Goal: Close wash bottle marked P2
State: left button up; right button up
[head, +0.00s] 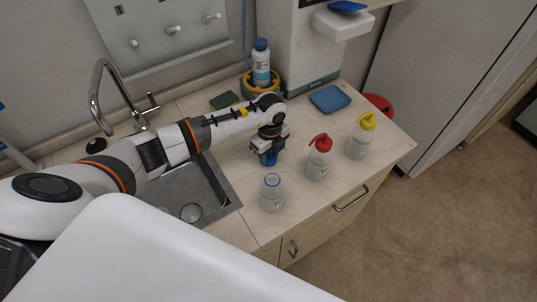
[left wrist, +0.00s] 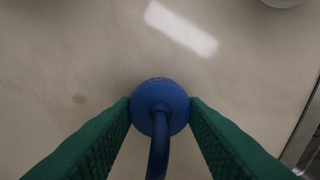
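An open, clear wash bottle (head: 272,194) with a blue ring at its neck stands upright on the counter; its label is too small to read. My left gripper (head: 268,155) points down behind it, apart from it. Its green fingers are shut on a blue cap with a bent tube (left wrist: 160,108), touching it from both sides in the left wrist view. The cap (head: 269,159) also shows below the gripper in the head view; I cannot tell its exact height over the counter. My right gripper is not in view.
A red-capped bottle (head: 319,158) and a yellow-capped bottle (head: 361,136) stand right of the open one. A sink (head: 185,193) with a tap (head: 100,97) lies left. A blue-capped bottle (head: 261,64), a green sponge (head: 224,100) and a blue mat (head: 329,98) are behind.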

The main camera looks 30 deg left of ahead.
pick_arm(q)
jog(key=shift+c, duration=0.6)
jog(key=shift+r, duration=0.2)
notch_tip(320, 180, up, 9)
jog(key=b, duration=0.2)
jog(key=shift+r+b, duration=0.1)
jog(key=shift+b, duration=0.3)
jog(key=shift+r, duration=0.2)
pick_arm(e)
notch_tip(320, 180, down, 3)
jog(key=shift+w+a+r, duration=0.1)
